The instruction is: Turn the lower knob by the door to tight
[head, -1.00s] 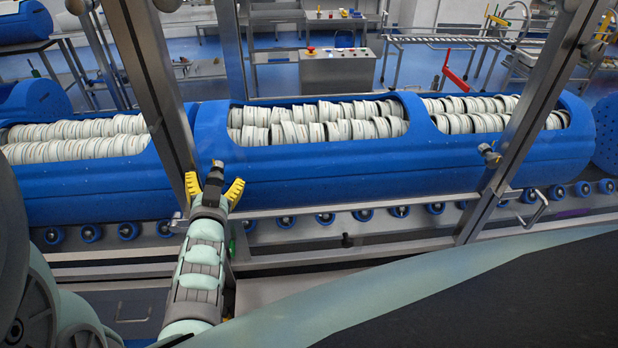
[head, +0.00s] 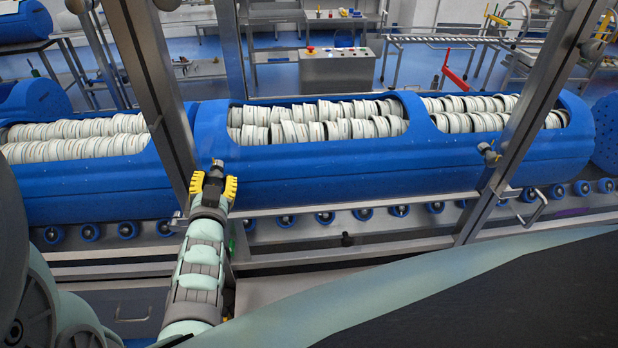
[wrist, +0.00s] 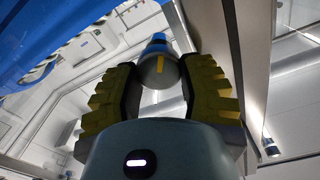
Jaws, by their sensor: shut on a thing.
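My gripper (head: 213,185) has its yellow-padded fingers closed in beside the left steel post of the door frame. In the wrist view my gripper (wrist: 160,82) has one finger on each side of a grey round knob (wrist: 153,72). The knob carries a yellow stripe, and a blue part shows beyond it. In the head view the fingers mostly hide this knob. The door frame (head: 150,80) stands in front of the blue tub carriers. A second small knob (head: 489,153) sits on the right post.
Blue tubs (head: 300,175) filled with pale round discs lie behind the frame on a roller conveyor. A horizontal steel bar (head: 360,205) runs between the posts just right of my gripper. A handle (head: 535,208) juts out at the right post.

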